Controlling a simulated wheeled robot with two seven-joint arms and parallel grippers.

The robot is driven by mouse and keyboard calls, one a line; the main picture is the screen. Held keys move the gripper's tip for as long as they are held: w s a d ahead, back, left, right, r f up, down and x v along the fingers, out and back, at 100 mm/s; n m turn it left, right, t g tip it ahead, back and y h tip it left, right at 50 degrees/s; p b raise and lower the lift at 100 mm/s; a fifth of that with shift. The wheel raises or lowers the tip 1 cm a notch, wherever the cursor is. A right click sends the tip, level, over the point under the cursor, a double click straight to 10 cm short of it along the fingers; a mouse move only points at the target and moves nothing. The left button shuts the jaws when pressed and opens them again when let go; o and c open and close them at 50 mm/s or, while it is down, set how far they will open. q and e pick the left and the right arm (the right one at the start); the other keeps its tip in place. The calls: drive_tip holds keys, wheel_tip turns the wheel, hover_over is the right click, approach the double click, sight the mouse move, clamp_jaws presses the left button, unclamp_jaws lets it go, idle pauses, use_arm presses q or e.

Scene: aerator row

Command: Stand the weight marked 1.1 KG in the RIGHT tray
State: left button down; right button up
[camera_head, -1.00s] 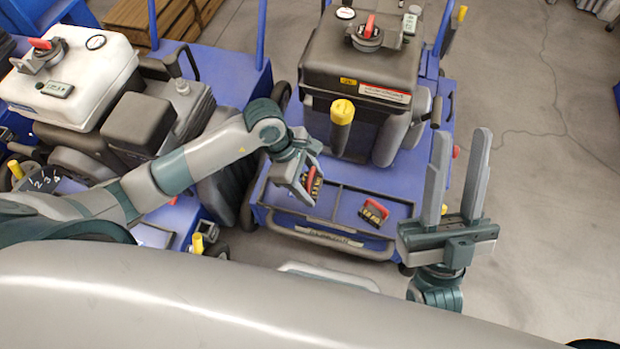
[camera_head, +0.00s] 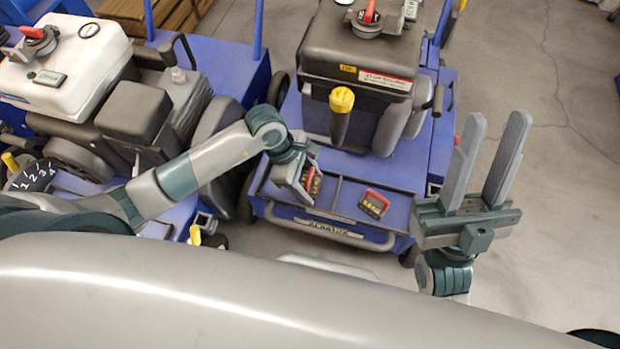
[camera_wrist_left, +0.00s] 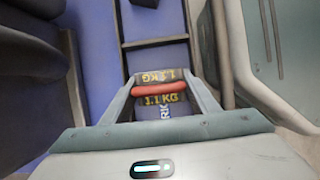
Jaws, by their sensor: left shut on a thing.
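My left gripper (camera_head: 301,186) is shut on a weight (camera_head: 312,181) with a red handle. My right gripper (camera_head: 497,118) is open and empty, right of the cart.
The trays form the front of a blue cart carrying a dark machine. A yellow-capped post (camera_head: 341,100) stands behind the trays. A cart with a white tank (camera_head: 65,70) stands at left. Grey floor is open at right.

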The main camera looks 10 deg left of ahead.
idle(0.4)
use_arm(q)
drive_tip(key=c, duration=1)
unclamp_jaws()
drive_tip(key=shift+f, duration=0.1)
